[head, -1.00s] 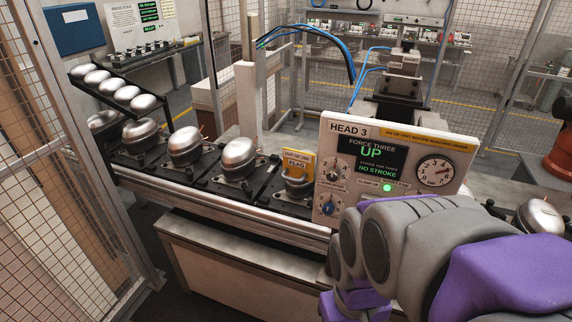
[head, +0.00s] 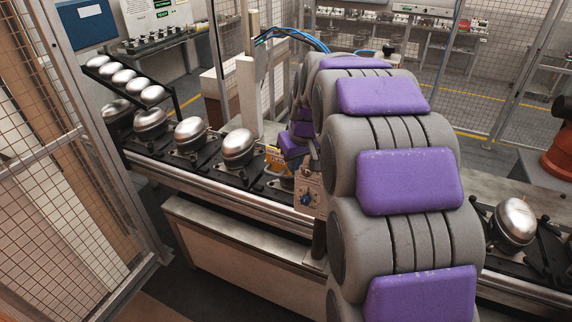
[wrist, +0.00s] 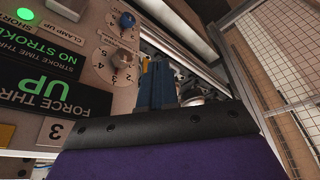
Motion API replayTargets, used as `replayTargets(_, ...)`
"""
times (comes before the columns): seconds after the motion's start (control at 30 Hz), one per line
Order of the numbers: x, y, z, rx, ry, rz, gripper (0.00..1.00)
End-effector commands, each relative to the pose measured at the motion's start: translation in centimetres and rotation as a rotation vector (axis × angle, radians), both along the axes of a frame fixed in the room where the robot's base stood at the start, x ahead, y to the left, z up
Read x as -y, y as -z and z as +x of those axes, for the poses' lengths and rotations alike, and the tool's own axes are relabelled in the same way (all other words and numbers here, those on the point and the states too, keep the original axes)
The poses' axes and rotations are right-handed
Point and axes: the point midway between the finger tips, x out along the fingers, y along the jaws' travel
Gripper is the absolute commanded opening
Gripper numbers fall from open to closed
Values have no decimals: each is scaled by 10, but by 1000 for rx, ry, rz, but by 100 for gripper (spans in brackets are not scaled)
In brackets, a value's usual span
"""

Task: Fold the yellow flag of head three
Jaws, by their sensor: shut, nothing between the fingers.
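The yellow flag (head: 272,158) stands upright on a pallet beside the Head 3 panel in the head view, partly covered by my arm. A thin yellow sliver, perhaps the flag, shows beside my fingers in the wrist view. In the wrist view the panel (wrist: 75,40) appears upside down, reading UP and NO STROKE with a green lamp. My gripper (wrist: 158,68) is shut and empty, its blue fingers just beside the panel edge. Contact with the flag cannot be told.
A conveyor (head: 215,203) carries several silver compressors on black pallets to the left. Another compressor (head: 515,222) sits to the right of my arm. A rack of silver domes (head: 125,78) stands at the back left. Mesh fencing (head: 40,120) borders the left side.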

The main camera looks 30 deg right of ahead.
Motion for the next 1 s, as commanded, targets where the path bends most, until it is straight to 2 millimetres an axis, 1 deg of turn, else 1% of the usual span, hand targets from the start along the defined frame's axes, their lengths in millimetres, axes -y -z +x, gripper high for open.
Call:
replayTargets(0.03, -2, 9, 1, -6, -1, 1, 0)
replayTargets(0.1, -2, 21, 5, -7, -1, 1, 0)
replayTargets(0.3, 2, 57, 18, -6, -1, 3, 0)
replayTargets(0.5, 3, 87, 29, -3, 0, 3, 0)
replayTargets(0.6, 3, 87, 42, -3, -1, 2, 0)
replayTargets(0.8, 2, 88, 60, -1, 0, 1, 0)
replayTargets(1.0, 0, 88, 66, 0, -1, 0, 0)
